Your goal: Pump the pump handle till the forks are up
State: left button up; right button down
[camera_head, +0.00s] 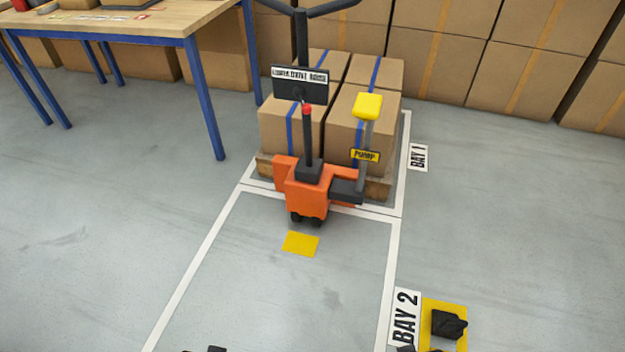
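An orange pallet truck (307,197) stands in front of a loaded wooden pallet (378,189) in Bay 1. Its pump handle (368,107) is on the right side, an upright grey lever with a yellow grip and a PUMP label. A red-knobbed lever (307,110) stands in the middle, below a dark sign (299,84) reading LOWER DRIVE RAISE. The forks are hidden, so their height cannot be told. Dark tips at the bottom edge look like my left gripper (206,350) and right gripper (407,349). Both are mostly cut off and far from the pump handle.
Cartons (372,120) with blue straps load the pallet. A blue-legged table (190,42) stands at upper left, stacked boxes (515,80) behind. A black wedge-like object (448,323) sits on a yellow pad (457,346) beside Bay 2. The marked floor (290,300) before the truck is clear.

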aim_at(366, 107)
jog(key=z, duration=0.65)
jog(key=i+j+z, duration=0.2)
jog(key=j+z, duration=0.3)
jog(key=i+j+z, duration=0.1)
jog(key=j+z, duration=0.2)
jog(key=z, duration=0.2)
jog(key=j+z, duration=0.5)
jog(key=k+j+z, duration=0.1)
jog(key=j, duration=1.2)
